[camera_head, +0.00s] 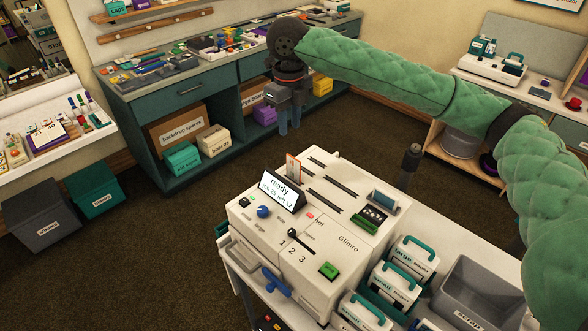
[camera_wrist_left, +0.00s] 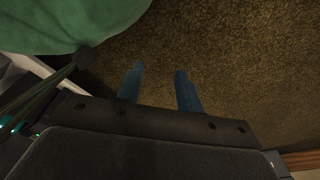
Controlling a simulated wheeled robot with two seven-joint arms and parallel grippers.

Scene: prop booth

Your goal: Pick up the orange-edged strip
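The orange-edged strip (camera_head: 293,167) stands upright in a slot at the back left of the white machine (camera_head: 318,222), just behind the small "ready" display. Its lower part is hidden by the display. My right gripper (camera_head: 290,126) hangs fingers down above and beyond the strip, apart from it, over the floor behind the machine. Its two blue fingers are apart with nothing between them. My left gripper (camera_wrist_left: 159,76) shows only in the left wrist view, its blue fingers apart and empty over brown carpet.
Several parallel dark slots run across the machine's top. Several white cases with green handles (camera_head: 414,260) and a grey bin (camera_head: 480,292) stand right of the machine on the cart. A teal workbench (camera_head: 225,90) with boxes lies beyond. Open carpet (camera_head: 150,255) is at left.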

